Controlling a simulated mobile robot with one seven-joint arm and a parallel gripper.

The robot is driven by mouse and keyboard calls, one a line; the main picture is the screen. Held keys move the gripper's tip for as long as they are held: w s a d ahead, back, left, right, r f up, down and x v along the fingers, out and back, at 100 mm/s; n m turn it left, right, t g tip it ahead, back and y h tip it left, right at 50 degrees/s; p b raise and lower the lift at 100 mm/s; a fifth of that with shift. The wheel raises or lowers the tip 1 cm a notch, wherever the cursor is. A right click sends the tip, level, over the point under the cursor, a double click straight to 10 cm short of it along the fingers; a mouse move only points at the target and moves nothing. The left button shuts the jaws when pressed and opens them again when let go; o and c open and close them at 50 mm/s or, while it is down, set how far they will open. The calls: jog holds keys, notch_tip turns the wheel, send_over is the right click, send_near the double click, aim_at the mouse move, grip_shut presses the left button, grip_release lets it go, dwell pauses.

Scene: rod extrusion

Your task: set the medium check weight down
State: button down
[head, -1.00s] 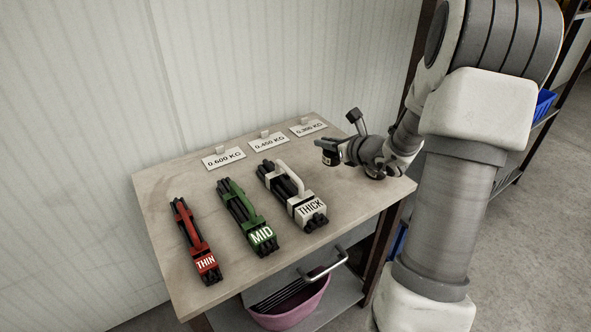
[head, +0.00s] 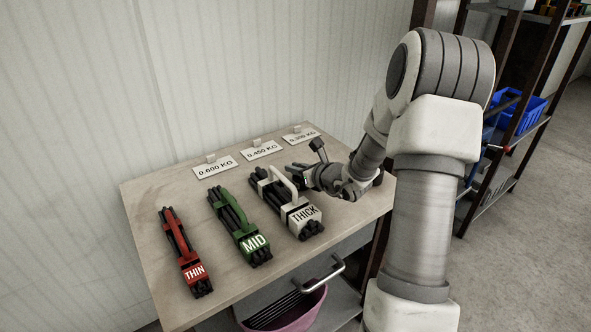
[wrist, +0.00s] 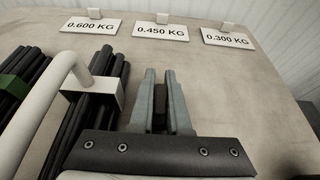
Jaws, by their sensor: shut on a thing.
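My gripper (head: 300,174) is over the table (head: 150,195), just right of the white THICK bundle. In the wrist view its two grey fingers (wrist: 161,92) are shut on a small dark thing, the check weight (wrist: 160,96). Only a narrow part of the weight shows between the fingers. Whether its base touches the table cannot be told. The 0.450 KG card (wrist: 161,32) lies straight beyond the fingers, with the 0.600 KG card (wrist: 91,26) to its left and the 0.300 KG card (wrist: 227,38) to its right.
The THICK bundle (head: 306,217) has a raised white handle (wrist: 50,100) close left of my gripper. The green MID bundle (head: 240,228) and red THIN bundle (head: 184,252) lie further left. Bare table lies between the cards and bundles. A pink tub (head: 290,314) is below.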

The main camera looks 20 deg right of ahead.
jog(key=shift+f, duration=0.15)
jog(key=c, duration=0.9)
grip_release()
